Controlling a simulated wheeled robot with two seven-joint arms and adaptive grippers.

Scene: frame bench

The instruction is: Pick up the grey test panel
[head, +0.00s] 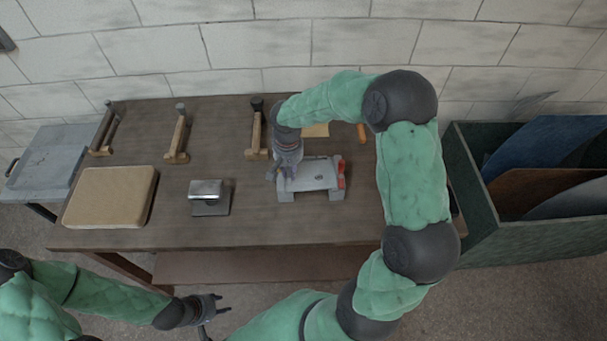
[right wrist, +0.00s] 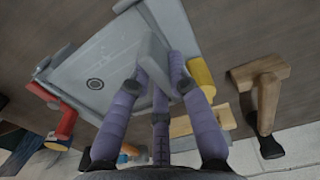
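The grey test panel (head: 318,176) lies on the bench, a flat grey plate with a small dark round mark. It also shows in the right wrist view (right wrist: 112,62), with a raised grey block (right wrist: 153,62) at its edge. My right gripper (head: 283,172) is at the panel's left end, pointing down. In the right wrist view its purple fingers (right wrist: 164,80) reach to either side of the grey block; whether they press on it is unclear. My left gripper (head: 217,304) is open and empty, low in front of the bench, away from the panel.
A red clamp (head: 341,174) is at the panel's right end; a yellow part (right wrist: 200,76) shows in the wrist view. A green bin (head: 530,237) with boards is right.

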